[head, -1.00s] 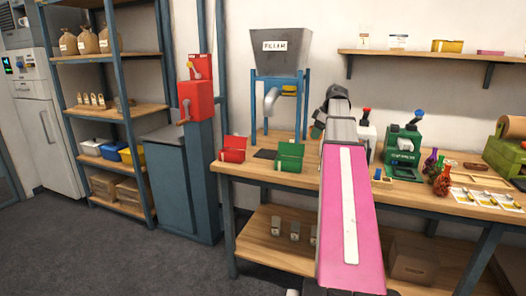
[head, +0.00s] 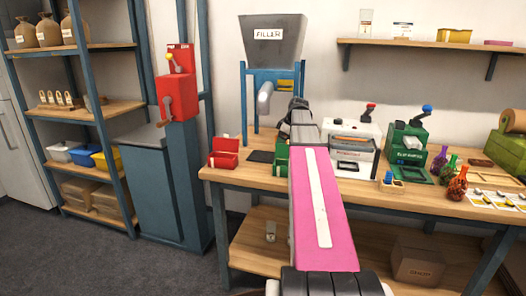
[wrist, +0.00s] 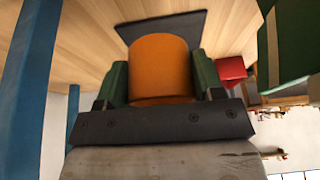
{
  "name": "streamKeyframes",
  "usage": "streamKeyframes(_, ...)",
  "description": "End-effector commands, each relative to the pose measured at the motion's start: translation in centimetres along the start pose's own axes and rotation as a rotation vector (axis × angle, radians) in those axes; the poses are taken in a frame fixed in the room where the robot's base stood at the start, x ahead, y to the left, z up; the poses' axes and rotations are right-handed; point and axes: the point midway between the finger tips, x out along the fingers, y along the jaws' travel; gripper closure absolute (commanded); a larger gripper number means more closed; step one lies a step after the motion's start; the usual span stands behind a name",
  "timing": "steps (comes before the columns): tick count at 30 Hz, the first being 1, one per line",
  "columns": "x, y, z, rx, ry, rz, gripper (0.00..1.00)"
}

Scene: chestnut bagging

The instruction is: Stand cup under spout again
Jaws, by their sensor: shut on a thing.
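In the wrist view an orange cup (wrist: 160,68) sits between the green-padded fingers of my gripper (wrist: 161,82), which is shut on it. Beyond the cup lies a flat dark pad (wrist: 150,25) on the wooden bench top; whether the cup touches it I cannot tell. In the head view the filler (head: 273,42) stands on blue legs with its grey spout (head: 264,97) above the bench. The dark pad (head: 261,156) lies below the spout. My gripper (head: 293,110) is just right of the spout, and the cup is hidden there.
A red box (head: 224,153) stands left of the pad and a green box (head: 282,158) to its right, partly behind my arm. A blue post (wrist: 30,75) is close on the left in the wrist view. A white machine (head: 352,148) and green machine (head: 408,148) stand farther right.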

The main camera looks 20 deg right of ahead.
Motion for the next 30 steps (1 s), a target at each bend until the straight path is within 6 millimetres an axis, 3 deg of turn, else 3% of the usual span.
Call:
streamKeyframes(6,3.0,0.0,-2.5,-0.001,-0.001,-0.001,0.84)
streamKeyframes(14,4.2,0.0,-3.5,0.000,0.000,0.000,0.84)
streamKeyframes(22,7.4,0.0,-5.5,-0.001,-0.001,-0.001,0.84)
streamKeyframes(30,7.7,-0.1,-5.7,0.000,0.000,0.000,0.84)
